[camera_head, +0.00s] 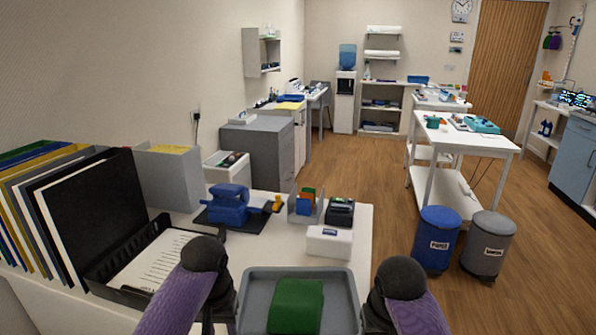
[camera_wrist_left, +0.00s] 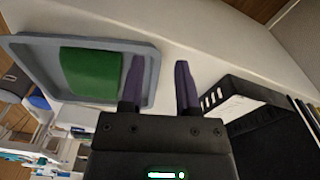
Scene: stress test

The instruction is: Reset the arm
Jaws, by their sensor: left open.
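My left arm (camera_head: 205,255) comes in at the bottom of the head view, left of a grey tray (camera_head: 255,275). In the left wrist view my left gripper (camera_wrist_left: 160,82) is open, with two dark purple fingers apart and nothing between them. One finger overlaps the rim of the tray (camera_wrist_left: 152,70) in the picture; I cannot tell if it touches. A green item (camera_head: 296,305), perhaps folded cloth, lies in the tray and shows in the left wrist view (camera_wrist_left: 92,72). My right arm (camera_head: 400,278) is right of the tray; its fingers cannot be made out.
A black document box (camera_head: 110,285) with papers and upright folders stand left on the white table. A blue hole punch (camera_head: 228,205), a white box (camera_head: 329,242) and a dark small box (camera_head: 340,211) stand behind the tray. Blue (camera_head: 436,240) and grey (camera_head: 487,245) bins stand on the floor.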

